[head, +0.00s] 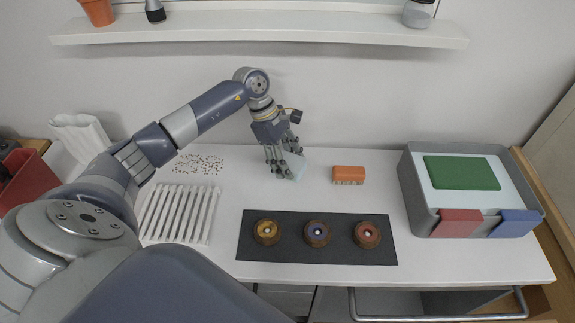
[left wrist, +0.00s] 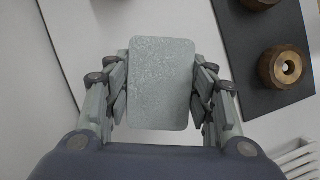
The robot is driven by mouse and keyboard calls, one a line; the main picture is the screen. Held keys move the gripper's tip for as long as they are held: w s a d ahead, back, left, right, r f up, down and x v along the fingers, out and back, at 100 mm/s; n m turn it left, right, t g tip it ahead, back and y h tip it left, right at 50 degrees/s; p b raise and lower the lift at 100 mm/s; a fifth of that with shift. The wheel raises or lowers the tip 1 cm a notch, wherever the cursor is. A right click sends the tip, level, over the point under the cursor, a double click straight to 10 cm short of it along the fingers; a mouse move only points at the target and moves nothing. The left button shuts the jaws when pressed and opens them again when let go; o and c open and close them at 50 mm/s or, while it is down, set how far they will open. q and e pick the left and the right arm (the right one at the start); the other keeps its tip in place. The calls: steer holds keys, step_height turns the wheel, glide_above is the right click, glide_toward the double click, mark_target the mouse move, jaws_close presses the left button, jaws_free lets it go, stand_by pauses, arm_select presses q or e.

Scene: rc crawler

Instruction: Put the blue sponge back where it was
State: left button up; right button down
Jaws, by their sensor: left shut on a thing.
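My left gripper (head: 286,168) is over the back middle of the white table. Its fingers are shut on a pale blue-grey slab that looks like the blue sponge (head: 297,162). In the left wrist view the sponge (left wrist: 160,85) stands between the two finger sets of the left gripper (left wrist: 160,95), with its broad rounded face toward the camera. In the head view the fingers hide part of the sponge. I cannot tell whether its lower edge touches the table. My right gripper is not in view.
An orange brush (head: 348,174) lies just right of the sponge. A dark mat (head: 340,254) with three round wooden pieces is in front. A white slatted rack (head: 180,214) and scattered brown bits (head: 198,163) are at left. A grey bin (head: 415,196) with a green pad (head: 461,172) is at right.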

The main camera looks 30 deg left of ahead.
arm_select(q)
steer(key=shift+w+a, duration=0.1)
steer(key=shift+f+p, duration=0.3)
steer(key=shift+f, duration=0.05)
step_height(320, 180, down, 2)
steer(key=shift+f+p, duration=0.1)
steer(key=shift+p, duration=0.55)
steer(key=shift+f, duration=0.45)
steer(key=o, duration=1)
steer(key=shift+c, duration=0.2)
